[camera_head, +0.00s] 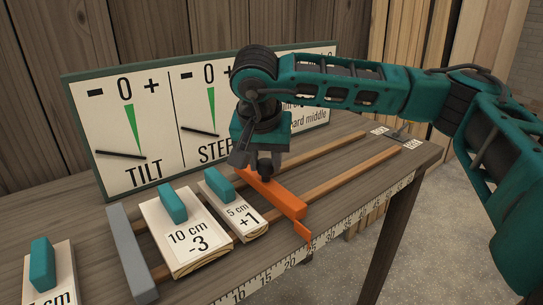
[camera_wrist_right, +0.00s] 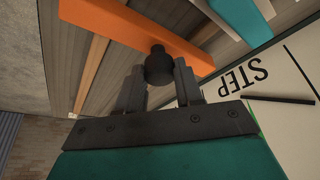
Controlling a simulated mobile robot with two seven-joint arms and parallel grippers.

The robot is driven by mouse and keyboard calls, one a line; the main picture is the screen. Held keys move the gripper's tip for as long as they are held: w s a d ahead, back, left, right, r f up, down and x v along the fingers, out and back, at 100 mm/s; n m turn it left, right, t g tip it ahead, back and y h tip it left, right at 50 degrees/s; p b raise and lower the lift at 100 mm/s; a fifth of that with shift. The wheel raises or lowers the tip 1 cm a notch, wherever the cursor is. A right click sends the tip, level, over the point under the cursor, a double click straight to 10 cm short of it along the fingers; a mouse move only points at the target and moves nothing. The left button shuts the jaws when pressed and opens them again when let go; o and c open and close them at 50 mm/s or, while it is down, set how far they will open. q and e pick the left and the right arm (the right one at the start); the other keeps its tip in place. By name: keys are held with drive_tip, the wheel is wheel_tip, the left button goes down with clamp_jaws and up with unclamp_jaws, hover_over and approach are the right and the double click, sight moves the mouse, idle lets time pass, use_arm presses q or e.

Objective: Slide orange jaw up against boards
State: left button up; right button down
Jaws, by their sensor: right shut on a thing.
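The orange jaw (camera_head: 275,195) lies across two wooden rails on the bench, to the right of the boards. My right gripper (camera_head: 262,165) is over its far part; in the wrist view the fingers (camera_wrist_right: 158,78) are closed around a dark round knob (camera_wrist_right: 158,62) on the jaw (camera_wrist_right: 125,28). The board marked 5 cm +1 (camera_head: 238,212) is nearest the jaw, with a gap between them at the near end; the far end is partly hidden by my gripper. The board marked 10 cm -3 (camera_head: 180,240) lies to its left. My left gripper is not in view.
A grey fixed jaw (camera_head: 130,250) stands left of the boards. Another board with a teal handle (camera_head: 42,265) lies at far left. A ruler (camera_head: 270,273) runs along the front edge. A TILT and STEP panel (camera_head: 145,130) stands behind. The rails (camera_head: 340,165) are clear to the right.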

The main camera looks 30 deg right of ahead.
drive_tip(key=c, duration=0.8)
unclamp_jaws()
drive_tip(key=shift+d, duration=0.1)
drive_tip(key=shift+o, duration=0.2)
drive_tip(key=p+v, duration=0.1)
drive_tip(key=v, duration=1.2)
drive_tip(key=shift+p, duration=0.35)
